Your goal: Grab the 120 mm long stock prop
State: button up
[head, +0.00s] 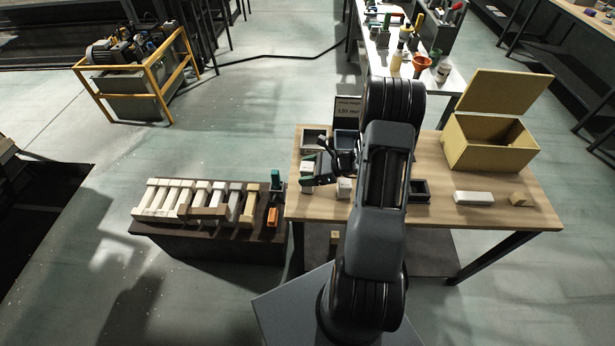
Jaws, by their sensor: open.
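A small sign (348,108) at the back of the wooden table appears to read 120 mm. My gripper (332,160) is open above the left part of the table, beside my arm. A short pale block (344,188) stands on the table just below it, apart from the jaws as far as I can tell. A longer white block (474,198) lies on the right side of the table. I cannot tell which piece is the 120 mm stock prop. My arm hides the middle of the table.
A low dark platform (210,243) holds several pale bars.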

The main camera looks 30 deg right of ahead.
jog(key=shift+c, duration=0.4)
jog(key=c, duration=1)
